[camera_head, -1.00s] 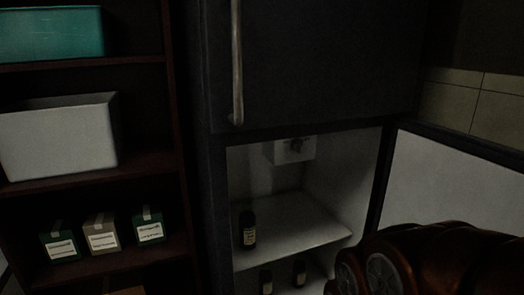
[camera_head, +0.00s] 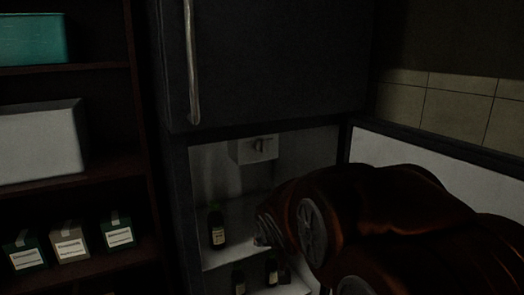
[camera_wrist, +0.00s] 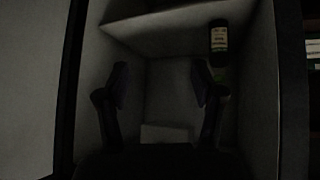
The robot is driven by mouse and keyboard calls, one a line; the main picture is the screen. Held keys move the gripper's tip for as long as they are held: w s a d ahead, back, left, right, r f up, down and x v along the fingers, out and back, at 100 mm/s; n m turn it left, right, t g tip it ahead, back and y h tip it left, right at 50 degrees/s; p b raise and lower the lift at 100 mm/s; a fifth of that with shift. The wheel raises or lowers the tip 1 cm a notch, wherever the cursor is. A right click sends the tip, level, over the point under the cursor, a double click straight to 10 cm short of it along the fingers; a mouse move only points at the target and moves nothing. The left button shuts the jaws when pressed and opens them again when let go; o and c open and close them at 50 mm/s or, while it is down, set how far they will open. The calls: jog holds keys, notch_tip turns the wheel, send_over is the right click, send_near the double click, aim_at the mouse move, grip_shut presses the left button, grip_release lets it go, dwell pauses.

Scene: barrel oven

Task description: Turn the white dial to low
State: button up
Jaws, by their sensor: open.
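The white dial (camera_head: 259,147) sits on a small pale box high on the back wall inside the open lower compartment of the dark fridge (camera_head: 262,65). In the wrist view, which looks upside down, a pale box (camera_wrist: 165,132) shows low between the fingers; its dial cannot be made out. My gripper (camera_wrist: 160,78) is open, with its two dark fingers spread and nothing between them. In the head view my reddish-brown arm reaches toward the compartment from the right, below and to the right of the dial; the fingertips cannot be made out there.
A dark bottle (camera_head: 216,230) stands on the fridge shelf (camera_head: 240,250), left of my arm; more bottles (camera_head: 271,271) stand below. The open fridge door (camera_head: 430,165) is on the right. A shelf unit (camera_head: 110,170) with bins and small boxes is on the left.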

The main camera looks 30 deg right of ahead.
jog(key=w+d+r+t+h, duration=0.1)
jog(key=w+d+r+t, duration=0.3)
jog(key=w+d+r, duration=0.35)
jog(key=t+y+b, duration=0.1)
jog(key=t+y, duration=0.1)
jog(key=t, duration=0.4)
send_near(263, 147)
jog(key=w, duration=0.3)
jog(key=shift+n, duration=0.3)
jog(key=shift+w+d+f+p, duration=0.1)
jog(key=shift+w+d, duration=0.2)
jog(key=shift+w, duration=0.85)
jog(key=shift+w+d+p, duration=0.1)
jog(key=shift+w+d, duration=0.2)
jog(key=shift+w, duration=0.85)
jog(key=shift+w+d+f+p, duration=0.1)
jog(key=shift+w+d, duration=0.2)
jog(key=shift+w, duration=0.8)
jog(key=shift+c, duration=0.2)
jog(key=c, duration=1.1)
